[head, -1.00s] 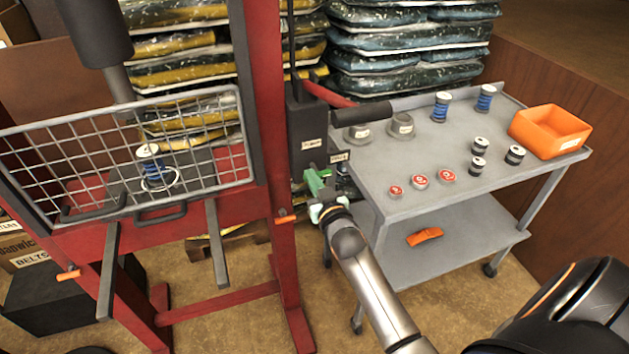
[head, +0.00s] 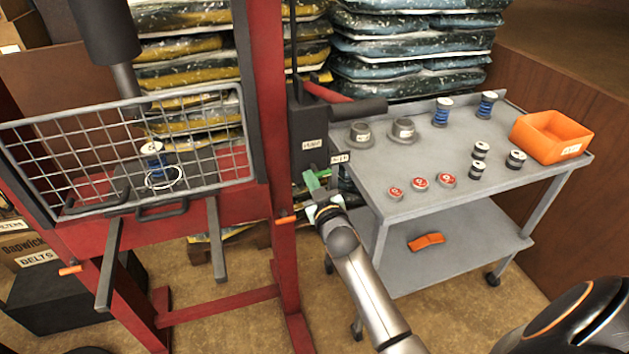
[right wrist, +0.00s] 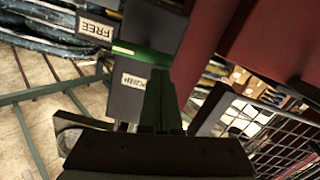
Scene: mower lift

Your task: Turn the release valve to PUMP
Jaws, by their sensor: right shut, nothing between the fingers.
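The release valve's green lever (right wrist: 140,52) shows in the right wrist view, on the dark pump block (right wrist: 155,25). It lies between the FREE label (right wrist: 97,27) and the PUMP label (right wrist: 133,81), with its bright end near FREE. In the head view the PUMP label (head: 312,144) is on the block and the FREE label (head: 340,158) on a tab to its right. My right gripper (head: 317,188) is shut and empty, low beside the block. Its fingers (right wrist: 160,96) are right by the lever; I cannot tell whether they touch it. My left gripper is out of view.
The red press frame (head: 268,120) with a wire guard (head: 215,130) stands left of the valve. A grey cart (head: 440,185) with spools, tins and an orange bin (head: 550,135) stands close on the right. Stacked bags (head: 415,45) are behind.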

